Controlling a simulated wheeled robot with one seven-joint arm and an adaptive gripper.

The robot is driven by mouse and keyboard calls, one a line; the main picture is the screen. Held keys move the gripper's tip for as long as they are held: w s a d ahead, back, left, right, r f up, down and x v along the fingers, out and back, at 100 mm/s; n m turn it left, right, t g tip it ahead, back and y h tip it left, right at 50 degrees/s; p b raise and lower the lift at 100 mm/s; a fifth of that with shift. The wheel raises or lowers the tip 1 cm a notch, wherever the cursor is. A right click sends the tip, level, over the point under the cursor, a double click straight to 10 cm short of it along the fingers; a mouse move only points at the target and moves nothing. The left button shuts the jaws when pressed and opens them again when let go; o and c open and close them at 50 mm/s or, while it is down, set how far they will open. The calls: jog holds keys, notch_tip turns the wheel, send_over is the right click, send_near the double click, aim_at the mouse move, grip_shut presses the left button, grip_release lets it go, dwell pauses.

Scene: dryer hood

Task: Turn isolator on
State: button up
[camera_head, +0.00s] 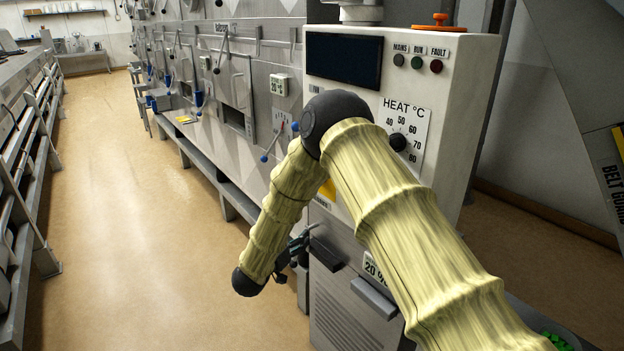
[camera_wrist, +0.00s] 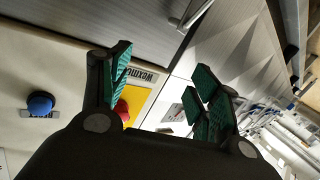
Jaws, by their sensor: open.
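A red knob (camera_wrist: 122,110) on a yellow plate (camera_wrist: 142,98), which looks like the isolator, shows in the wrist view partly behind one finger. In the head view only a bit of the yellow plate (camera_head: 328,190) shows beside my arm; the knob is hidden there. Its setting cannot be read. My gripper (camera_wrist: 162,75) is open and empty, its green-padded fingers spread in front of the cabinet. The red knob lies near the left finger, and I cannot tell the gap. In the head view my gripper (camera_head: 297,245) is low beside the cabinet front.
A blue button (camera_wrist: 40,103) sits left of the yellow plate in the wrist view. The control cabinet (camera_head: 465,100) carries a heat dial (camera_head: 398,142) and three lamps (camera_head: 417,62). The floor (camera_head: 150,210) at left is clear.

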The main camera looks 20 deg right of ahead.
jog(key=w+a+r+m+g+h, duration=0.1)
jog(key=w+r+m+g+h, duration=0.15)
jog(key=r, duration=0.55)
jog(key=w+r+m+g+h, duration=0.1)
jog(key=r+m+g+h, duration=0.2)
jog(key=r, duration=0.5)
jog(key=p+x, duration=0.3)
jog(key=x, duration=0.7)
jog(key=shift+f, duration=0.3)
jog(key=shift+d+t+y, duration=0.1)
jog(key=shift+t+y, duration=0.15)
jog(key=c, duration=1)
